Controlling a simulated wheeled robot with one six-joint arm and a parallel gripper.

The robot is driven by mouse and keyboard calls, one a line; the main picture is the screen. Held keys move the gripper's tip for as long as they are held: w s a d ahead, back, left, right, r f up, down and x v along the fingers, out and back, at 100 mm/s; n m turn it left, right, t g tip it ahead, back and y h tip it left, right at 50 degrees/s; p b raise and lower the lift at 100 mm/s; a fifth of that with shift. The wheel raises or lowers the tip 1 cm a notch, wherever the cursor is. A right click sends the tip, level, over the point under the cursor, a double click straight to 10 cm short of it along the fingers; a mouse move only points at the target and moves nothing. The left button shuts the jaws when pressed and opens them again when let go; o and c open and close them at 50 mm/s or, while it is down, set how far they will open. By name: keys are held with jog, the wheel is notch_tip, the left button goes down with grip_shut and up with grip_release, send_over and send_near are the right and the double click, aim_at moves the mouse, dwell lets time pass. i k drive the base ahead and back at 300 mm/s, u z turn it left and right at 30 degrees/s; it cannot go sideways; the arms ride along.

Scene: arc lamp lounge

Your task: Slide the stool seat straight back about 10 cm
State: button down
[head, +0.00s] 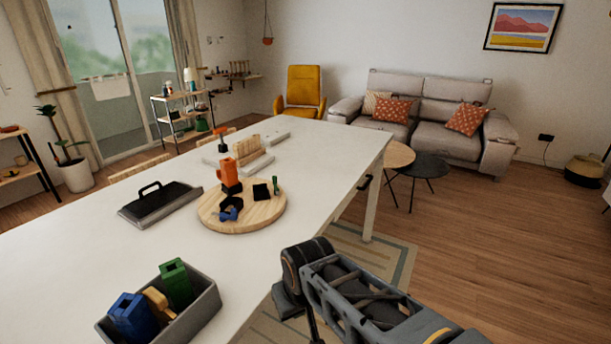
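I cannot make out a stool seat for certain in the head view. Two pale wooden edges show beyond the far left side of the white table (75,235): a nearer one (140,168) and a farther one (212,134). The table hides what is below them, so I cannot tell whether they are stool seats or chair backs. My arm (365,295) is folded at the lower right, beside the table's right edge. My gripper is not visible.
A round wooden board (212,222) with tools, a dark tray with a handle (150,212) and a grey bin (200,312) of coloured blocks are on the table. Round side tables (428,166) stand before the sofa (420,95). Wooden floor (500,240) at right is clear.

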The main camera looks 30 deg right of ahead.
aim_at(256, 204)
jog(key=z, duration=1.8)
jog(key=i, duration=1.75)
jog(key=u, duration=3.3)
